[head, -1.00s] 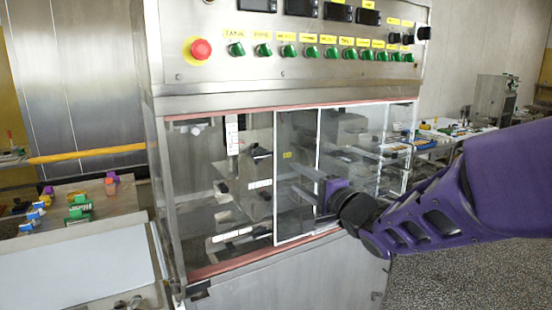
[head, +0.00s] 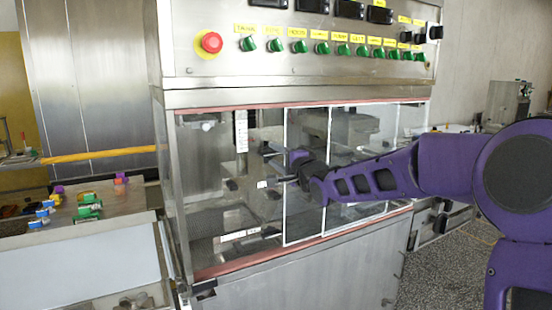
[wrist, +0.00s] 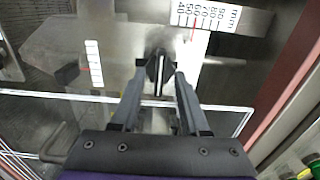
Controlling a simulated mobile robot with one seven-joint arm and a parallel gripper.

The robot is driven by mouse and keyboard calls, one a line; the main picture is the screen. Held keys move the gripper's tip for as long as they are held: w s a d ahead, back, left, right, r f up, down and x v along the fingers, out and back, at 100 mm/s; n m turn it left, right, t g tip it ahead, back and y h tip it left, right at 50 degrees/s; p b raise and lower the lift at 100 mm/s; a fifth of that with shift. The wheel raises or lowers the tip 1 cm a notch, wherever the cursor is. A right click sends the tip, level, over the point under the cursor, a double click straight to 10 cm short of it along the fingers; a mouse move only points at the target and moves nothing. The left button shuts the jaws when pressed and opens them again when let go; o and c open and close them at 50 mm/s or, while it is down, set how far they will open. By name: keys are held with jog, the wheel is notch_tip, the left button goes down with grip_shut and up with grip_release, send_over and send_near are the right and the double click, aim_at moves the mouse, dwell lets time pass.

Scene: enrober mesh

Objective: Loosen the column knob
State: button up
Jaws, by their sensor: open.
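The column knob (wrist: 152,68) shows in the wrist view as a small dark knob with a pale line down its middle. My gripper (wrist: 160,66) is open, with one fingertip on each side of the knob as seen from the wrist; I cannot tell whether they touch it. In the head view my gripper (head: 265,167) points left at the column, below its white scale strip (head: 241,132). The knob is not clear there. A millimetre scale (wrist: 205,17) is close by at the top of the wrist view.
A steel cabinet surrounds the column. White-framed clear panels (head: 286,220) are at its front, and a frame edge crosses under my fingers in the wrist view. A control panel with green switches and a red button (head: 209,43) is above. A side table with small coloured items (head: 88,212) is left.

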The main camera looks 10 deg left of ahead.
jog(key=shift+w, duration=0.1)
grip_shut()
dwell(0.4)
jog(key=n, duration=0.2)
jog(key=shift+n, duration=1.3)
grip_release()
